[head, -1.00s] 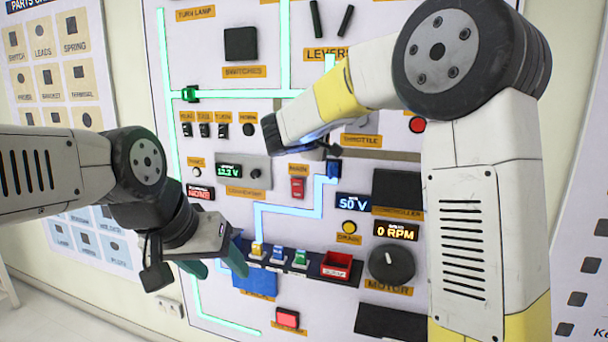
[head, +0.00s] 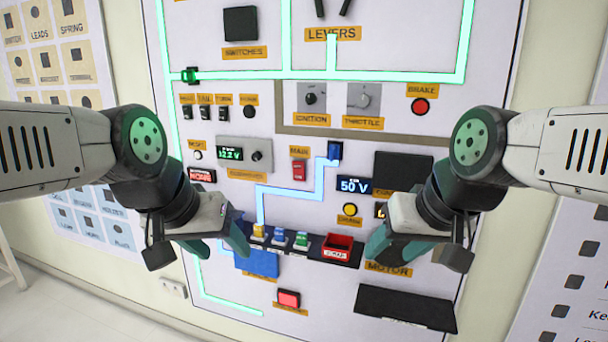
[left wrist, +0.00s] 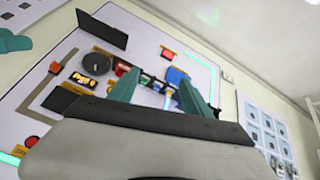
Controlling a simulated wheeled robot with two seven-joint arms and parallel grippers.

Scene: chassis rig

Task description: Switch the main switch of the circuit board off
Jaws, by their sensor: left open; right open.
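The main switch (head: 299,170) is a small red switch under an orange MAIN label, in the middle of the white circuit board (head: 230,310) in the head view. I cannot tell its lever position. A light-blue lit line runs just below it. My left gripper (head: 220,248) is open and empty, below and left of the switch, in front of the board's lower part. Its teal fingers also show apart in the left wrist view (left wrist: 157,92). My right gripper (head: 393,258) is open and empty, below and right of the switch, near the motor label. Both grippers are apart from the switch.
A dark shelf with yellow, blue and green plugs (head: 280,238) and a red bin (head: 337,247) lies between my grippers. The ignition (head: 311,98) and throttle (head: 364,98) knobs sit above the switch. A 50 V display (head: 354,186) is at its right.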

